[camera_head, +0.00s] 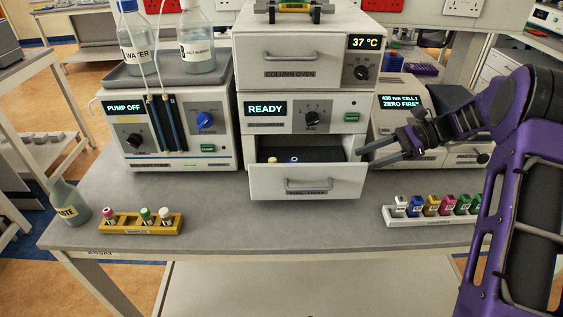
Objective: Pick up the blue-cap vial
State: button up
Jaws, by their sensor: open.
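The drawer (340,178) under the READY unit is pulled open. Inside it, a small vial top with some blue and a pale spot shows (294,160); it looks like the blue-cap vial, but its body is hidden by the drawer front. A pale cream-capped vial top (272,160) stands to its left. My gripper (365,157) is open and empty, pointing left, with its fingertips near the right side of the open drawer. It is apart from both vials.
A yellow sample rack (140,228) holds vials with red, green and white caps. A white rack (412,222) with several coloured cuvettes stands at the front right. A waste bottle (68,203) is at the left edge. The table's front middle is clear.

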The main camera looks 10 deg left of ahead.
jog(key=a, duration=0.2)
jog(key=y, duration=0.1)
send_near(294, 159)
jog(key=a, duration=0.1)
jog(key=a+f, duration=0.2)
jog(key=shift+s+a+f, duration=0.1)
jog(key=shift+s+f, duration=0.15)
jog(key=shift+s, duration=0.05)
jog(key=x, duration=0.6)
jog(key=shift+s+a+r, duration=0.15)
jog(key=shift+r, duration=0.05)
grip_shut()
